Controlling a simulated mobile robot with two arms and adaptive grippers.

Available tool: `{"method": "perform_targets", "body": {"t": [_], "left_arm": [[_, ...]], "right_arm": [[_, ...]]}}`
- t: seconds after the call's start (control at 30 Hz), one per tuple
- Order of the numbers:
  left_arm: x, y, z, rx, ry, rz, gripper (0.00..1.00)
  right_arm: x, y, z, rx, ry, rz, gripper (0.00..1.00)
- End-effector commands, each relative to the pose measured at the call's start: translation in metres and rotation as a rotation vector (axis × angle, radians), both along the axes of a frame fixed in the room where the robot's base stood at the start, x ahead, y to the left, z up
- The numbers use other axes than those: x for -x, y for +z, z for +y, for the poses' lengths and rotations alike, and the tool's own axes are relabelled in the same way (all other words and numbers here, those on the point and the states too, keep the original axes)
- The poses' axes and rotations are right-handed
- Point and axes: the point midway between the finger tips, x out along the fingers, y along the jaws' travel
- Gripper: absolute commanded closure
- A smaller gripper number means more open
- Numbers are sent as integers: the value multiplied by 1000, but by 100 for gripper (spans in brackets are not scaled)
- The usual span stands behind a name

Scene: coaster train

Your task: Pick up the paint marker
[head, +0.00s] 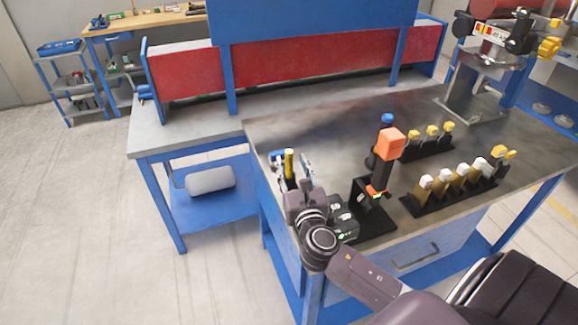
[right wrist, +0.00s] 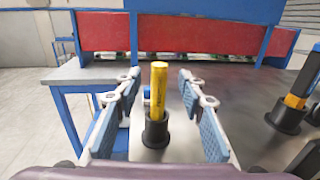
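The paint marker (right wrist: 158,88) is a yellow cylinder standing upright in a round black holder (right wrist: 155,132) on the dark worktop. In the head view the marker (head: 289,163) shows near the left corner of the worktop. My right gripper (right wrist: 158,92) is open, with one blue-padded finger on each side of the marker. Gaps show between the marker and both fingers in the right wrist view. In the head view my right gripper (head: 291,168) is at the marker, and the wrist hides the holder's lower part. My left gripper is not in view.
An orange-topped black tool (head: 388,145) stands in a black stand just right of my right gripper. Racks with yellow-tipped items (head: 432,137) and white-tipped items (head: 452,187) are farther right. A metal stand (head: 478,90) is at the back right. Bare worktop (head: 310,125) lies behind the marker.

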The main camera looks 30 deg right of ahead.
Motion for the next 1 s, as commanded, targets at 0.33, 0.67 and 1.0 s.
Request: {"method": "perform_targets", "body": {"t": [0.33,0.67,1.0], "left_arm": [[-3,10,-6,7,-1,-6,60],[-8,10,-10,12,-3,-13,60],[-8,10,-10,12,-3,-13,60]], "right_arm": [[-36,2,-12,-1,0,1,63],[-36,1,-12,-1,0,1,77],[-36,2,-12,-1,0,0,100]]}}
